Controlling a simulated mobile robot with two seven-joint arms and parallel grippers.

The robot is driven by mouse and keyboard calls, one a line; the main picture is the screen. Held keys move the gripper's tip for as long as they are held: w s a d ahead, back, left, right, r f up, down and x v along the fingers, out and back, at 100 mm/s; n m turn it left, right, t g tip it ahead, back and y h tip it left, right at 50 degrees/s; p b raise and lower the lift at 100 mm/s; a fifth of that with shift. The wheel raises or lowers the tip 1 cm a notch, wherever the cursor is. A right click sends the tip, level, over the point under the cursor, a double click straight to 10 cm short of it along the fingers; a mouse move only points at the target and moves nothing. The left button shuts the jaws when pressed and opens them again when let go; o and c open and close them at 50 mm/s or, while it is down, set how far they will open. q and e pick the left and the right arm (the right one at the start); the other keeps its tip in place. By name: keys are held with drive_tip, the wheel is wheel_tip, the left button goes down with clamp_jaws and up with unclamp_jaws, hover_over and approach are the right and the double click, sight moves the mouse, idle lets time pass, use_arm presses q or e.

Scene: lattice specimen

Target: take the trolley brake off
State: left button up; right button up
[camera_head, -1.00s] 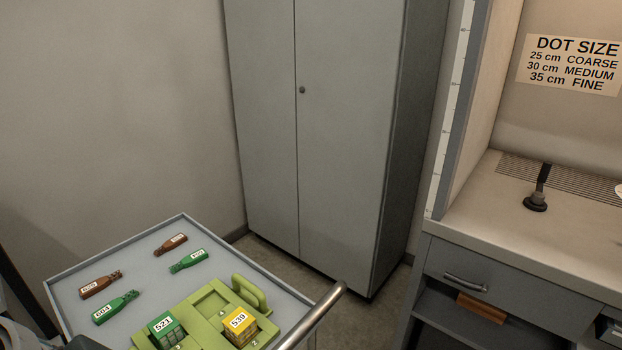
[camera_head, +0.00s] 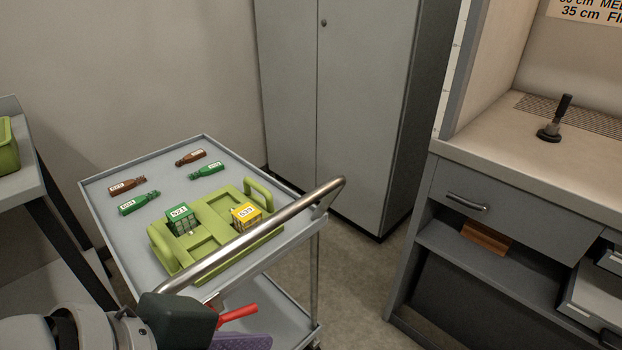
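The grey trolley (camera_head: 115,196) stands left of centre, with its steel push handle (camera_head: 270,221) slanting across its near side. A red lever-like part (camera_head: 238,314) shows low down beyond the handle; I cannot tell for certain whether it is the brake. My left arm comes in at the bottom left and ends in a dark block, my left gripper (camera_head: 178,317), which partly hides the red part. Its fingers cannot be made out, nor whether it touches the red part. My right gripper is out of view.
A green carrier (camera_head: 163,252) with a green and a yellow lattice block sits on the trolley top, beside several bottle-shaped pieces. A cabinet (camera_head: 350,100) stands behind; a bench with a drawer (camera_head: 475,195) is at right. Floor shows between trolley and bench.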

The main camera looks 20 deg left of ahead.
use_arm(q)
drive_tip(key=w+d+f+n+t+h+b, duration=0.2)
drive_tip(key=w+d+f+n+t+b, duration=0.2)
drive_tip(key=w+f+b, duration=0.35)
drive_tip(key=n+t+y+b, duration=0.4)
drive_tip(key=n+y+b, duration=1.1)
drive_tip(key=n+b, duration=0.3)
approach(252, 312)
drive_tip(key=shift+m, duration=0.3)
drive_tip(key=b+x, duration=0.2)
drive_tip(key=x, duration=0.8)
drive_tip(key=shift+c, duration=0.2)
clamp_jaws()
